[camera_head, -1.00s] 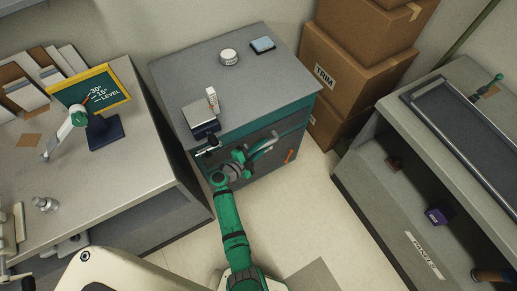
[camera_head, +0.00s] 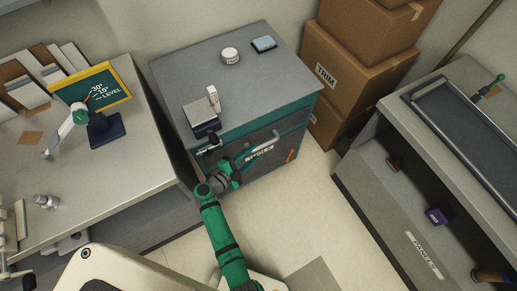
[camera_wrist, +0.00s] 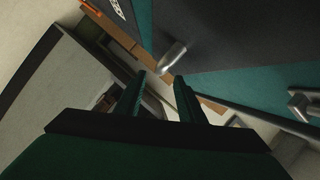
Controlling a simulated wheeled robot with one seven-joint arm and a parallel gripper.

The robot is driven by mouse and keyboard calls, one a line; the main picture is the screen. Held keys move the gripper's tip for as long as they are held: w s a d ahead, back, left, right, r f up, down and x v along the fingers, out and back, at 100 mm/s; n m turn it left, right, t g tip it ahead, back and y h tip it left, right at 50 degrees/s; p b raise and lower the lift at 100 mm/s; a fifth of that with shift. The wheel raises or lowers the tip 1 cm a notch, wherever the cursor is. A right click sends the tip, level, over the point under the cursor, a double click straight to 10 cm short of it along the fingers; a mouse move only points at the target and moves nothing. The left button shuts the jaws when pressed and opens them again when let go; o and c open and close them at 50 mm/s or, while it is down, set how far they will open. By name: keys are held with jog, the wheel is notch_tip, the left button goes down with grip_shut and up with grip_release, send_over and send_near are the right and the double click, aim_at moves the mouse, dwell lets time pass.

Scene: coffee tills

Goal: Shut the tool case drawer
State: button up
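The tool case appears to be the grey-topped cabinet (camera_head: 215,72) with a teal band and dark front panels. Its upper front panel (camera_head: 284,141) bears a long metal bar handle (camera_head: 263,149) and a white label. I cannot tell for certain whether this drawer stands out or is flush. My gripper (camera_head: 243,158) is close in front of the left part of this panel, beside the handle. In the wrist view my gripper (camera_wrist: 160,76) has its two fingers apart with nothing between them. A rounded metal handle end (camera_wrist: 172,57) shows just beyond the fingertips, apparently not held.
A small scale-like box (camera_head: 201,115), a white jar (camera_head: 230,55) and a blue pad (camera_head: 264,44) rest on the cabinet top. A workbench (camera_head: 120,190) stands close on the left. Stacked cartons (camera_head: 345,80) and a shelf unit (camera_head: 390,180) stand right. Floor between is clear.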

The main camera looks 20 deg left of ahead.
jog(key=shift+v, duration=1.6)
jog(key=shift+w, duration=0.1)
jog(key=s+d+r+n+t, duration=0.1)
jog(key=s+d+r+t, duration=0.3)
jog(key=d, duration=0.5)
jog(key=s+d+r+n+g+y, duration=0.1)
jog(key=s+d+r+n+y, duration=0.1)
jog(key=s+r+n, duration=0.3)
jog(key=s+d+r+n+g+y, duration=0.1)
jog(key=s+d+r+n, duration=0.4)
jog(key=s, duration=0.6)
jog(key=s+d+r+n+g+y, duration=0.1)
jog(key=s+d+r+n+y, duration=0.2)
jog(key=s+r, duration=0.4)
jog(key=shift+s+d+r+n, duration=0.35)
jog(key=shift+s+d+n, duration=0.3)
jog(key=shift+n, duration=0.45)
jog(key=shift+s+a, duration=0.1)
jog(key=shift+a, duration=0.05)
